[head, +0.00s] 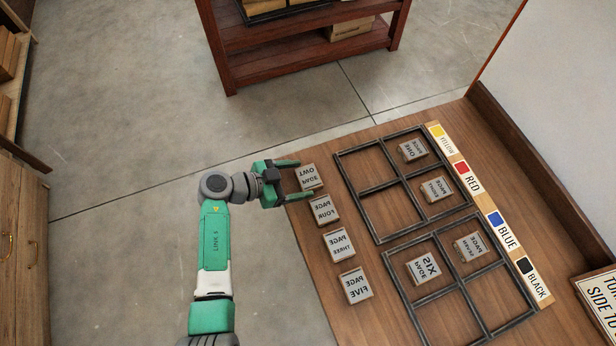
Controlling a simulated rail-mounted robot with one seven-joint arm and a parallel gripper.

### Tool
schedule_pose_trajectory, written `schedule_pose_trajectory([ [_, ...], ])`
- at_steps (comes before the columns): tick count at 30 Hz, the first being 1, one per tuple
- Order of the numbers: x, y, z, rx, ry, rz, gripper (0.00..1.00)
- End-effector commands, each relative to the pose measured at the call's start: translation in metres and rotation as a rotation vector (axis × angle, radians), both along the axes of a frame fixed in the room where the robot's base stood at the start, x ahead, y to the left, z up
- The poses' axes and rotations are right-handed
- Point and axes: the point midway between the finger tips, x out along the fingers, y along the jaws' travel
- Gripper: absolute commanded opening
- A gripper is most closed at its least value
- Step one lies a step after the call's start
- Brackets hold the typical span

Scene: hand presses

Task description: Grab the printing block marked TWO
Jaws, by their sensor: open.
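The printing block marked PAGE TWO (308,177), a small grey-topped block with mirrored lettering, lies at the far end of a row of loose blocks along the table's left edge. My gripper (304,179) is open, and its two green fingers reach in from the left, one on the far side of this block and one on its near side. I cannot tell whether the fingers touch it. The near finger passes between it and the PAGE FOUR block (323,210).
PAGE THREE (338,244) and PAGE FIVE (356,286) continue the row. Two dark metal frames (378,242) to the right have several compartments, some holding blocks such as PAGE SIX (424,267). Colour labels (467,175) line the right side. A shelf (300,62) stands beyond the table.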

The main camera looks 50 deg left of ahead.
Motion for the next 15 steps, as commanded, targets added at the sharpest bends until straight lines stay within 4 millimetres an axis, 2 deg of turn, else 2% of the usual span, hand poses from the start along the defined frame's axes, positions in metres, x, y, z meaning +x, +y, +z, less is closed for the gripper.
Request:
schedule_pose_trajectory([
  [4, 0.016, -0.007, -0.008, -0.001, 0.0, 0.0, 0.75],
  [11, 0.018, -0.007, -0.008, 0.0, 0.0, 0.002, 0.75],
  [15, 0.018, -0.007, -0.008, 0.0, 0.0, 0.002, 0.49],
])
